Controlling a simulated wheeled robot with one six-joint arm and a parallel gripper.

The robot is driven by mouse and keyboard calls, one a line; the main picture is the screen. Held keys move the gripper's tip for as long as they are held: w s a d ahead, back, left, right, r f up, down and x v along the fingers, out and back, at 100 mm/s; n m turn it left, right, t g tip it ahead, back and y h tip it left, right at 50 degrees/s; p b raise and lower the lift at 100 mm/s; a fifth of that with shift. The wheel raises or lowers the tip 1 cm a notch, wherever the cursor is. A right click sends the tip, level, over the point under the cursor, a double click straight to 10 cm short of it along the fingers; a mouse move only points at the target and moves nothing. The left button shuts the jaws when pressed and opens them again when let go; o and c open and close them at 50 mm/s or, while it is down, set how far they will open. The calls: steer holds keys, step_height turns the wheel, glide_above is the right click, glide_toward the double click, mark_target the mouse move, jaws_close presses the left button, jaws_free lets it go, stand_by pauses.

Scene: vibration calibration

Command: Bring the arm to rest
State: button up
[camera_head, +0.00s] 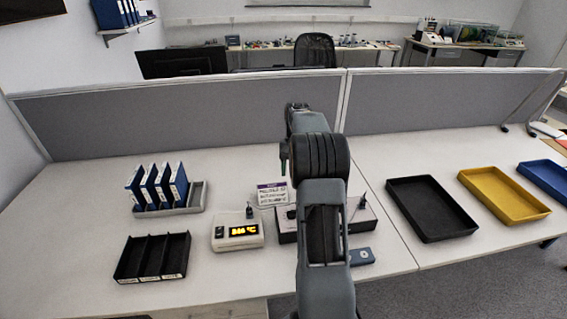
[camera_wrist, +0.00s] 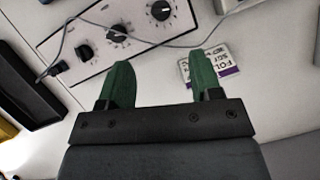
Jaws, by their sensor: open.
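My gripper (camera_wrist: 160,85) shows in the wrist view with its two green fingers wide apart and nothing between them. In the head view my arm rises from the bottom middle over the table, and it hides most of the gripper. A control box (camera_wrist: 128,30) with dark knobs and a cable lies beyond the fingertips in the wrist view. The same box (camera_head: 286,226) is partly hidden behind my arm in the head view. A white and purple label card (camera_wrist: 213,64) lies near the right finger; it also shows left of my arm in the head view (camera_head: 272,194).
A display unit (camera_head: 237,232) stands left of my arm. Blue modules in a grey rack (camera_head: 196,199) and a black divided tray (camera_head: 153,257) are farther left. Black (camera_head: 431,207), yellow (camera_head: 503,194) and blue (camera_head: 548,178) trays lie right. A grey partition (camera_head: 200,120) edges the table's back.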

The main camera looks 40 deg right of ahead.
steer(key=s+a+r+n+t+h+p, duration=0.1)
steer(key=s+a+r+n+t, duration=0.2)
steer(key=s+a, duration=0.5)
steer(key=s+a+r+n+t+h+p, duration=0.1)
steer(key=s+a, duration=0.7)
steer(key=a, duration=0.8)
step_height(320, 180, up, 3)
steer(key=n+t+p, duration=0.1)
steer(key=n+t, duration=0.2)
steer(key=n, duration=0.1)
steer(key=shift+s+a+h, duration=0.2)
steer(key=shift+s+h, duration=0.2)
steer(key=shift+f, duration=0.15)
steer(key=shift+c, duration=0.4)
